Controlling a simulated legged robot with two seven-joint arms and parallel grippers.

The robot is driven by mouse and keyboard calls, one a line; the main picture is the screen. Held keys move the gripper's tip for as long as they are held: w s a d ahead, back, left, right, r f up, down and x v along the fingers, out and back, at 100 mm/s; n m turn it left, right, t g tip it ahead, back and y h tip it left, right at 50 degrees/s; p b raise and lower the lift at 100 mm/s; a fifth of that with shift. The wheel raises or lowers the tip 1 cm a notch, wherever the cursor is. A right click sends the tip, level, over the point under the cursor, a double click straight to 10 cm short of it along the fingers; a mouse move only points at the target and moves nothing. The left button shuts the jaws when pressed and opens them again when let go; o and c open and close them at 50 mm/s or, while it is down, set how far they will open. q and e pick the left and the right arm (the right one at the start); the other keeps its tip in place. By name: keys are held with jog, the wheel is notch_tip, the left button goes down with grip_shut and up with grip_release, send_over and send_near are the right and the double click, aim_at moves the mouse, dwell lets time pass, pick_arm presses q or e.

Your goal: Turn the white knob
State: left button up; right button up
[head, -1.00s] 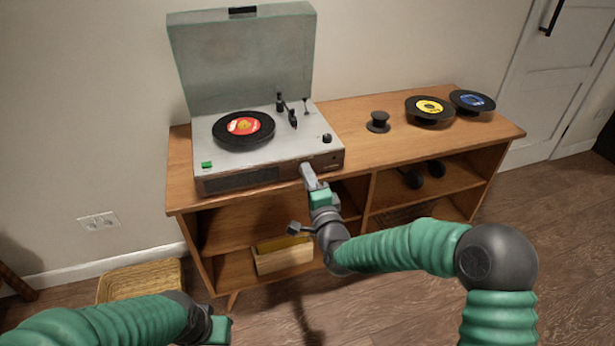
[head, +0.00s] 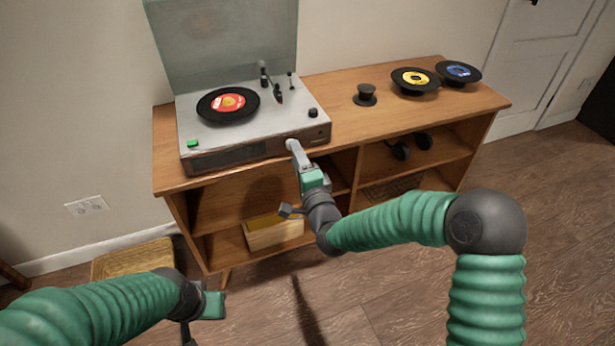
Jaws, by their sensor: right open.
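The record player (head: 225,158) stands on the wooden cabinet with its lid up. My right gripper (head: 292,146) is at the right part of the player's front face, its fingers pointing at it. It is open. I cannot make out a white knob apart from the pale fingertips there; the gripper may hide it. Whether the fingers touch the front is not clear. A black knob (head: 312,113) sits on the player's top at the right. My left gripper (head: 205,308) is low at the left, away from the cabinet; its fingers are not clear.
A red-label record (head: 229,103) lies on the platter beside the tonearm (head: 278,95). A black spool-like piece (head: 366,95) and two more records (head: 416,80) stand on the cabinet top (head: 400,120). Headphones (head: 402,149) and a wooden box (head: 274,236) are on the shelves.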

jog(key=p+v, duration=0.2)
jog(key=v, duration=1.3)
jog(key=shift+p, duration=0.4)
